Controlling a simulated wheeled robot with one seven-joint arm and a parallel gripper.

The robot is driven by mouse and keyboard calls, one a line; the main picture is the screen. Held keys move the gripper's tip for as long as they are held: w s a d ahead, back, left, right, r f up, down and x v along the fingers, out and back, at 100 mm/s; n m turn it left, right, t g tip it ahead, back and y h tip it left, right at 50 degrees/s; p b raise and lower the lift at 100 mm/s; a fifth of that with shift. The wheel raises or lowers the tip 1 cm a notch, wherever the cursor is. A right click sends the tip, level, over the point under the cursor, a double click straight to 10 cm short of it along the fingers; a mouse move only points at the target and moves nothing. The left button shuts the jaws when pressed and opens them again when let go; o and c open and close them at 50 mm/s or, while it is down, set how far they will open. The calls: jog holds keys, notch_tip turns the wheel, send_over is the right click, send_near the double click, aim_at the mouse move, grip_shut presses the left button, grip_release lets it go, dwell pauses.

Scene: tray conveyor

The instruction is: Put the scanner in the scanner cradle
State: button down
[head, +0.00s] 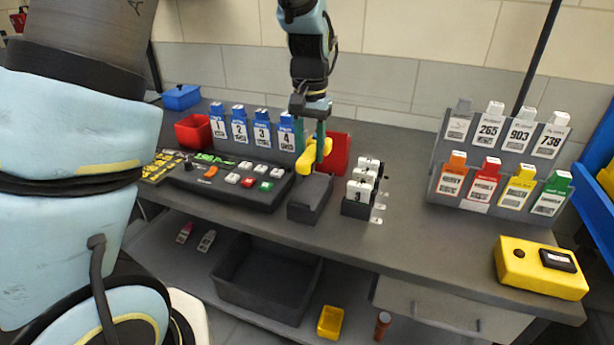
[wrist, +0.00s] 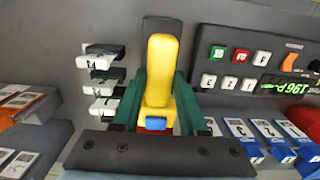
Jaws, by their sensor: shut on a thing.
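The yellow scanner (head: 314,155) is held upright or slightly tilted between the green fingers of my gripper (head: 310,142). In the wrist view the scanner (wrist: 162,65) lies between both fingers of the gripper (wrist: 157,100), with a blue patch at its near end. The dark grey scanner cradle (head: 307,207) stands on the bench just below the scanner. Part of the cradle (wrist: 162,24) shows beyond the scanner's far end in the wrist view. The scanner hides the rest, so I cannot tell whether the two touch.
A control panel (head: 226,182) with buttons is close left of the cradle. A rack of white tags (head: 361,190) is close right. The bench (head: 420,235) is clear farther right, before a yellow box (head: 520,270).

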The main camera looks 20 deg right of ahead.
aim_at(309, 153)
notch_tip(309, 153, down, 8)
jog(key=shift+r+p, duration=0.2)
jog(key=shift+p, duration=0.55)
jog(key=shift+c, duration=2.2)
grip_release()
jog(key=shift+f, duration=0.15)
notch_tip(309, 153, up, 12)
jog(key=shift+r+b, duration=0.2)
jog(key=shift+b, duration=0.8)
jog(key=w+a+f+n, duration=0.2)
jog(key=a+n, duration=0.2)
jog(key=a, duration=1.3)
jog(key=s+a+f+n, duration=0.1)
jog(key=s+a, duration=0.2)
jog(key=a, duration=0.3)
jog(key=s+a+f+n+t, duration=0.1)
jog(key=s+a+n, duration=0.1)
jog(key=a, duration=0.5)
jog(key=shift+s+f+t, duration=0.3)
jog(key=shift+s+f, duration=0.05)
jog(key=shift+s, duration=0.15)
